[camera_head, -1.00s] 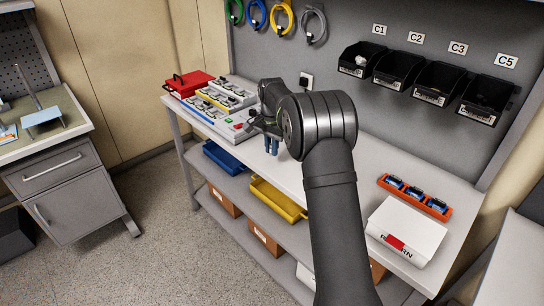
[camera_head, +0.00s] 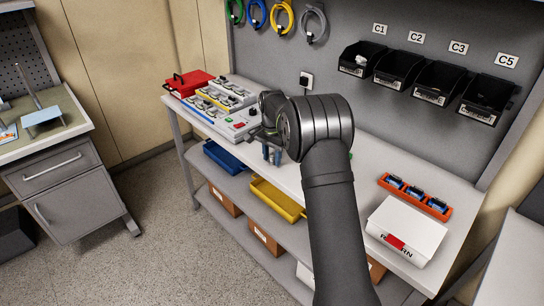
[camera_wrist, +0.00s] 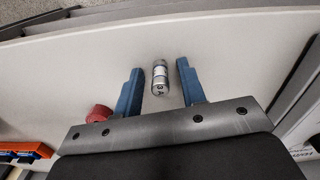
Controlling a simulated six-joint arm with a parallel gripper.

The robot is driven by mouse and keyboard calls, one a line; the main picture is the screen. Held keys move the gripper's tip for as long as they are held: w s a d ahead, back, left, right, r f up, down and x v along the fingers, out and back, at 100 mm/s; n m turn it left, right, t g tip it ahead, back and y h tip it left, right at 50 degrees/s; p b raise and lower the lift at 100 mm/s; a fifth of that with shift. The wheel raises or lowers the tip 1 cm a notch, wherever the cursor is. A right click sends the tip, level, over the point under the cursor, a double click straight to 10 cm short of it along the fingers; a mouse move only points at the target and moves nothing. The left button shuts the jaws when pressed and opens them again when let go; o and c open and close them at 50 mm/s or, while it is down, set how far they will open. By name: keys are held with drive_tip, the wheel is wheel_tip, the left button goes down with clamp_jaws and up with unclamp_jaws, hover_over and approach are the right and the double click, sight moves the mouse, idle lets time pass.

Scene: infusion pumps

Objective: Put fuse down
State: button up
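The fuse (camera_wrist: 160,75), a small silver cylinder with dark lettering, shows in the wrist view between the two blue fingers of my gripper (camera_wrist: 158,85). There is a visible gap between it and each finger, so my gripper is open around it. It appears to lie on the pale bench top (camera_wrist: 225,50), though its exact contact is hard to tell. In the head view my gripper (camera_head: 271,155) points down over the bench, to the right of the grey control panel (camera_head: 237,123).
An orange rack (camera_head: 437,208) with blue parts and a white box (camera_head: 405,232) stand at the bench's right. A red toolbox (camera_head: 188,84) is at the far left end. Black bins (camera_head: 397,70) hang on the wall. A red round object (camera_wrist: 98,113) is near the left finger.

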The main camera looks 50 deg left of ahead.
sight(272, 154)
wheel_tip(272, 154, up, 12)
drive_tip(key=shift+r, duration=0.2)
drive_tip(key=shift+f, duration=0.1)
idle(0.4)
drive_tip(key=shift+f, duration=4.1)
drive_tip(key=shift+f, duration=0.1)
